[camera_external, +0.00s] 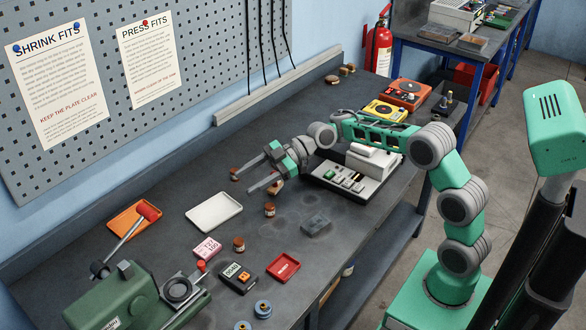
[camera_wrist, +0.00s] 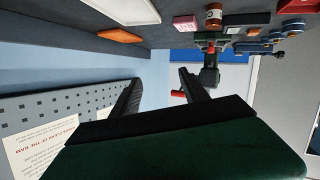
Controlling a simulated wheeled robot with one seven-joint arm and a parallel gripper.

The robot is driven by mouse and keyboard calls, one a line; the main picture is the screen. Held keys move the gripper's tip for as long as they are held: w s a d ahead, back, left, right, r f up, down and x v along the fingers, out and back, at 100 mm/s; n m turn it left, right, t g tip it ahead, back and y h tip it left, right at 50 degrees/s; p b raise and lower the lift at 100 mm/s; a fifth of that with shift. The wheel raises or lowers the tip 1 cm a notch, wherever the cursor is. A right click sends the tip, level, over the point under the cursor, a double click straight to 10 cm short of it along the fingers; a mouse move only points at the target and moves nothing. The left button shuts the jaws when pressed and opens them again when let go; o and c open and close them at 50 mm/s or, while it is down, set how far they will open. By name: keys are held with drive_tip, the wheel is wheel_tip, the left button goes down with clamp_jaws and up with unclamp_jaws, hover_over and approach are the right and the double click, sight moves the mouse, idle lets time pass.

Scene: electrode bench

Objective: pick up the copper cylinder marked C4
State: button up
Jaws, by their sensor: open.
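Several small copper cylinders with pale bands stand on the dark bench in the external view: one (camera_external: 235,174) by my gripper's far fingertip, one (camera_external: 270,209) in front of the gripper, one (camera_external: 239,243) nearer the pink box, and one (camera_external: 276,187) partly hidden under the gripper. Their marks are too small to read, so I cannot tell which is C4. My gripper (camera_external: 245,185) is open and empty, its fingers pointing left above the bench. In the wrist view, the open fingers (camera_wrist: 160,84) have nothing between them; one copper cylinder (camera_wrist: 213,18) shows near the top edge.
A white tray (camera_external: 214,212), orange tray (camera_external: 127,222), pink box (camera_external: 207,248), black meter (camera_external: 238,278) and red tray (camera_external: 284,267) lie around. A green press (camera_external: 110,305) stands front left. A grey-white device (camera_external: 335,180) sits beneath my arm. The pegboard wall (camera_external: 190,90) borders the back.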

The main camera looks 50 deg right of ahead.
sight(238, 240)
drive_tip(key=s+a+f+g, duration=0.1)
drive_tip(key=s+a+f, duration=0.1)
drive_tip(key=f, duration=0.1)
drive_tip(key=s+a+f+g, duration=0.2)
drive_tip(key=f, duration=0.1)
drive_tip(key=s+a+f+g, duration=0.1)
drive_tip(key=s+a+f, duration=0.1)
drive_tip(key=f, duration=0.1)
drive_tip(key=shift+s, duration=0.4)
drive_tip(key=p+x, duration=0.1)
drive_tip(key=x, duration=0.6)
drive_tip(key=shift+w, duration=0.1)
drive_tip(key=shift+c, duration=0.5)
clamp_jaws()
